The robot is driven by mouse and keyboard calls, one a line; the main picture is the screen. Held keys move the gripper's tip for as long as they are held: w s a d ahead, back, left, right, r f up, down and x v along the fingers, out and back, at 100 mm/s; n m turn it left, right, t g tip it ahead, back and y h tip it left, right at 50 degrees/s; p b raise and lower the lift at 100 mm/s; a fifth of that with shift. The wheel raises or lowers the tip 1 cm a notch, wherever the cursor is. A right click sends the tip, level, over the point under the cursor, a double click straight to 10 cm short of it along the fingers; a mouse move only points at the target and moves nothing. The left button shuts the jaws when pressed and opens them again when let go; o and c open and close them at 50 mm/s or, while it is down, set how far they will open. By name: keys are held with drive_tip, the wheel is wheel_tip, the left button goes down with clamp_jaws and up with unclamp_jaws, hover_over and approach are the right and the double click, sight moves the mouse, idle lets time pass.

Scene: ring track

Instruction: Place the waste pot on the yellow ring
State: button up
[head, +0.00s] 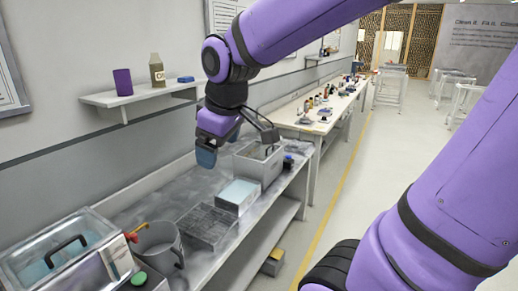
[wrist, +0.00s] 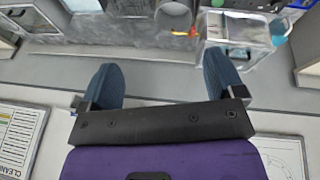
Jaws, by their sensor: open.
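A grey pot with a side handle (head: 163,252), which may be the waste pot, stands on the near bench beside a red and yellow piece (head: 134,234). A round grey vessel (wrist: 173,17) with a similar red and yellow piece (wrist: 182,33) shows at the top of the wrist view. I cannot make out a yellow ring in either view. My gripper (head: 206,155) hangs above the bench, farther along it than the pot. In the wrist view my gripper (wrist: 162,85) has its two blue fingers wide apart, with nothing between them.
A lidded bath (head: 65,255) stands left of the pot. A grid rack (head: 207,227), a blue-topped box (head: 239,194) and a grey bin (head: 259,162) line the bench to the right. A wall shelf (head: 140,95) holds a purple cup (head: 122,82) and a bottle (head: 157,72). The aisle floor is clear.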

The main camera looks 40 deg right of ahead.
drive_tip(key=s+r+m+t, duration=0.1)
drive_tip(key=s+m, duration=0.4)
drive_tip(key=s, duration=0.6)
drive_tip(key=shift+d+r, duration=0.45)
drive_tip(key=shift+r, duration=0.25)
